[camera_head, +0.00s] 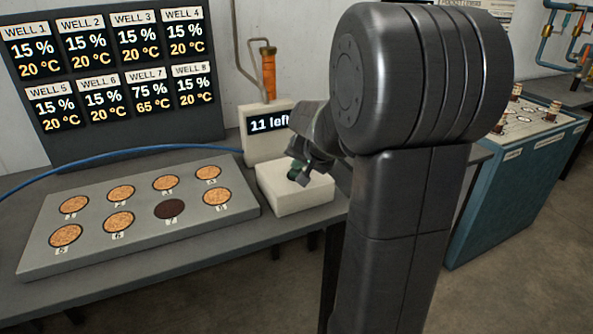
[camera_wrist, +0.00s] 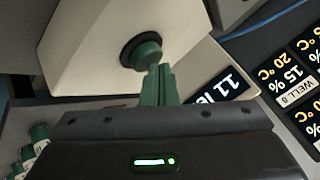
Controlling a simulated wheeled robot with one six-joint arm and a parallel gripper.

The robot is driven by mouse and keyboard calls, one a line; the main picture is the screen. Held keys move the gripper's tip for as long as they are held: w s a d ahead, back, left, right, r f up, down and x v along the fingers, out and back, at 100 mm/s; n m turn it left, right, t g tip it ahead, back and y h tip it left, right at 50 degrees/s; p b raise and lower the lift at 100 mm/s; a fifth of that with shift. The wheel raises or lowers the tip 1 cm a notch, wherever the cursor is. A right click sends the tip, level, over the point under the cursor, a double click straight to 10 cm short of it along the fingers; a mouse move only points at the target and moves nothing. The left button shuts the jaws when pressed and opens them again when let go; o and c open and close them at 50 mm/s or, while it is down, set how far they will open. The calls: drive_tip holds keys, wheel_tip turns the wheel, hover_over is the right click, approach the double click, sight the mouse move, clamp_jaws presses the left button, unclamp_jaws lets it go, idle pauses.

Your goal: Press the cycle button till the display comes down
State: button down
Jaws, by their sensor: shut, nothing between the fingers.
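The cycle button is a green round cap (camera_wrist: 144,52) in a dark ring on a pale box, seen in the wrist view. The box (camera_head: 290,200) stands on the bench in the head view, where my gripper hides most of the button. My gripper (camera_head: 300,171) is shut and empty over the box. In the wrist view its green fingertips (camera_wrist: 159,68) overlap the button's edge; I cannot tell whether they touch it. The small counter display (camera_head: 269,122) behind the box reads "11 left", and part of it shows in the wrist view (camera_wrist: 222,92).
A large board (camera_head: 112,75) lists wells at 15 % and 20 °C, except well 7 at 75 % and 65 °C. A grey plate (camera_head: 140,228) holds several round wells, one dark. A blue hose (camera_head: 110,156) crosses behind it. A teal cabinet (camera_head: 500,205) stands right.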

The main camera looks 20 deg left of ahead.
sight(299, 172)
drive_tip(key=shift+f, duration=0.25)
idle(0.4)
drive_tip(key=shift+r+p, duration=0.55)
drive_tip(key=shift+r, duration=0.45)
drive_tip(key=shift+r+p, duration=1.95)
drive_tip(key=shift+r, duration=0.6)
